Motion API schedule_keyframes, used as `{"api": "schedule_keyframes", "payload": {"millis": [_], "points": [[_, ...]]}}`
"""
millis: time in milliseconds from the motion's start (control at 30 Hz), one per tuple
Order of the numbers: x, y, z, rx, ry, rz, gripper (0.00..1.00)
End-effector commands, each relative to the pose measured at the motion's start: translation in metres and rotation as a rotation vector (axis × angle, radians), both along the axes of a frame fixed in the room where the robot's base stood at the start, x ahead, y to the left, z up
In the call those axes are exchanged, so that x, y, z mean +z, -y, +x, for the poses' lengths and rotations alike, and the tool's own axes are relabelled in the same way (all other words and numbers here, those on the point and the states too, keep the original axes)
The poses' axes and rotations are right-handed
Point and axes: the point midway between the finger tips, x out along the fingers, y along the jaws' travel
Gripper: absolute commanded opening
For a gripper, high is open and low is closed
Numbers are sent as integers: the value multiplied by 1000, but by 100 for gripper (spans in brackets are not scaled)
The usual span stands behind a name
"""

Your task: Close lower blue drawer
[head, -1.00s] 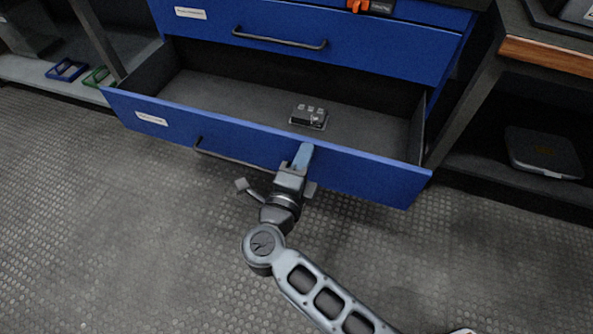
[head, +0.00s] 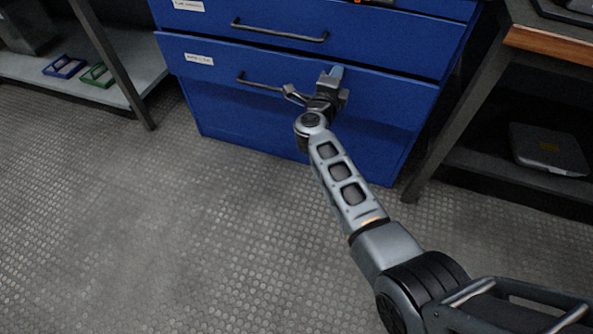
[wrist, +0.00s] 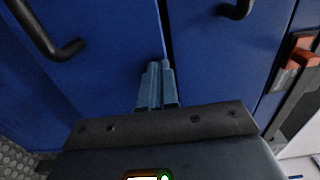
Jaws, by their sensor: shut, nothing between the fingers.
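The lower blue drawer (head: 215,78) is in the middle of the head view, with its front close under the drawer above and its inside hidden. Its dark bar handle (head: 258,84) is left of my gripper (head: 335,73). The handle also shows at the upper left of the wrist view (wrist: 45,32). My gripper is shut and empty, with its fingertips at the upper right part of the drawer front. In the wrist view my gripper (wrist: 157,68) is beside a dark narrow gap at the drawer's edge. I cannot tell whether the fingers touch the front.
The upper drawer (head: 380,45) with its own handle (head: 280,33) is above. A shelf with a blue frame (head: 64,67) and a green frame (head: 97,75) is at left. A wooden-edged bench (head: 550,46) stands at right. Open floor lies in front.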

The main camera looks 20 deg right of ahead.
Motion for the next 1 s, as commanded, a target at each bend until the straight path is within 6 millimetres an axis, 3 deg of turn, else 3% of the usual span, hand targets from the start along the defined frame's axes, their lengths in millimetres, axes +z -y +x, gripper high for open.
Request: {"api": "schedule_keyframes", "payload": {"millis": [333, 1000], "points": [[0, 17, 22, 1, 0, 1, 0], [3, 25, 20, -6, 0, 2, 0]]}}
